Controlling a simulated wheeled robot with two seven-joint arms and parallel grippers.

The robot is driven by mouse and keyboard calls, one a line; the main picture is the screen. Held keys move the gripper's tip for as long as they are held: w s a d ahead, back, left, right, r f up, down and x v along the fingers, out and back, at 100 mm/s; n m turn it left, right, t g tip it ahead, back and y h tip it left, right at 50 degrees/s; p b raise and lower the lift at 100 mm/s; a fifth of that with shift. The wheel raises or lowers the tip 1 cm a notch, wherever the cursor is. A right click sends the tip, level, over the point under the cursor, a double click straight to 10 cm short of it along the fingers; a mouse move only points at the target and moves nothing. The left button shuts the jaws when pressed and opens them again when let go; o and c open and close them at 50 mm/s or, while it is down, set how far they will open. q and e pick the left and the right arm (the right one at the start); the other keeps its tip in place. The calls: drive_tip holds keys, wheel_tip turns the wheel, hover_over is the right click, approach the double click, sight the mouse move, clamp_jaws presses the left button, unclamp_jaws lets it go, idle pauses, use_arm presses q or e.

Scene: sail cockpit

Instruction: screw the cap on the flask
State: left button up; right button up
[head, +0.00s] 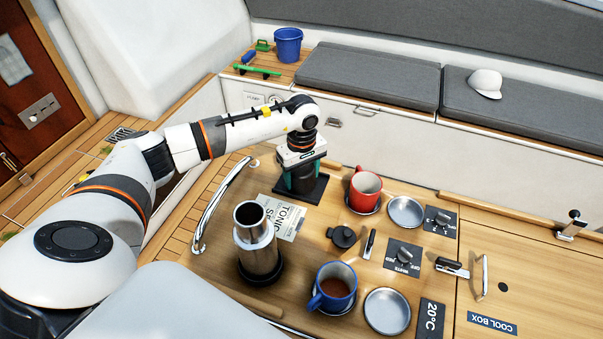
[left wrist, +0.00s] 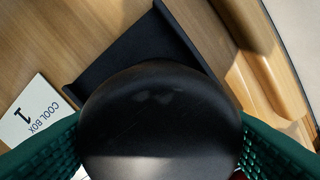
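The flask (head: 257,250) is a steel cylinder standing upright with its round mouth open, on a dark base at the left of the worktop. A small black lid with a knob (head: 343,237) lies on the wood to its right; it looks like the cap. My left gripper (head: 300,178) is low at the back of the worktop, pointing down. Its green fingers stand on either side of a black rounded thing (left wrist: 160,115), with no clear gap in the left wrist view. The fingertips are hidden, so whether they grip it is unclear. My right gripper is out of view.
A black mat (left wrist: 135,50) lies under my left gripper. A red mug (head: 365,190), a blue mug (head: 334,288) and steel dishes (head: 387,312) stand to the right. A metal rail (head: 220,205) runs left of the flask. The cool box lid (head: 530,275) is mostly clear.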

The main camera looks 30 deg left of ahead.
use_arm(q)
drive_tip(key=shift+c, duration=1.2)
drive_tip(key=shift+r, duration=0.1)
drive_tip(key=shift+r, duration=0.3)
wheel_tip(320, 180, up, 8)
drive_tip(key=b, duration=0.3)
drive_tip(key=shift+r, duration=0.65)
